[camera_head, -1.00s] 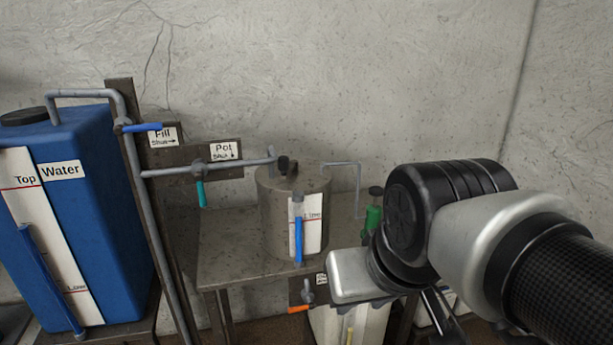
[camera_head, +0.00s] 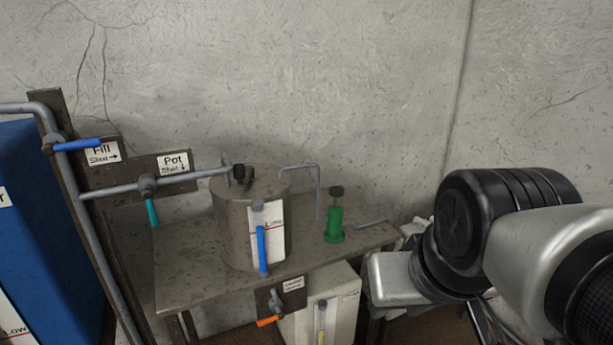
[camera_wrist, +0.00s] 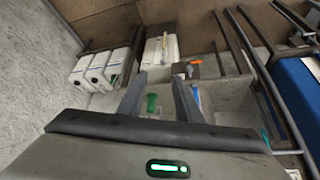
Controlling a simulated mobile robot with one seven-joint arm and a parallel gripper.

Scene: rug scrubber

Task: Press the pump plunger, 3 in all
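The green pump (camera_head: 335,224) stands upright near the right end of the grey metal table, beside the metal pot. Its plunger, a dark round knob (camera_head: 337,191), sits on top of it. A green piece (camera_wrist: 152,103), likely the same pump, shows between my fingers in the wrist view. My gripper (camera_wrist: 158,82) is open, its two fingers apart and nothing held between them. In the head view my arm is at the right, apart from the pump; the fingertips cannot be made out there.
The metal pot (camera_head: 234,232) with a blue-tubed gauge stands on the table (camera_head: 185,272). Pipes with a blue lever (camera_head: 77,145) and a teal lever (camera_head: 152,213) are at left, near the blue water tank (camera_head: 45,215). An orange-handled valve (camera_head: 268,321) and white container (camera_head: 335,295) are below.

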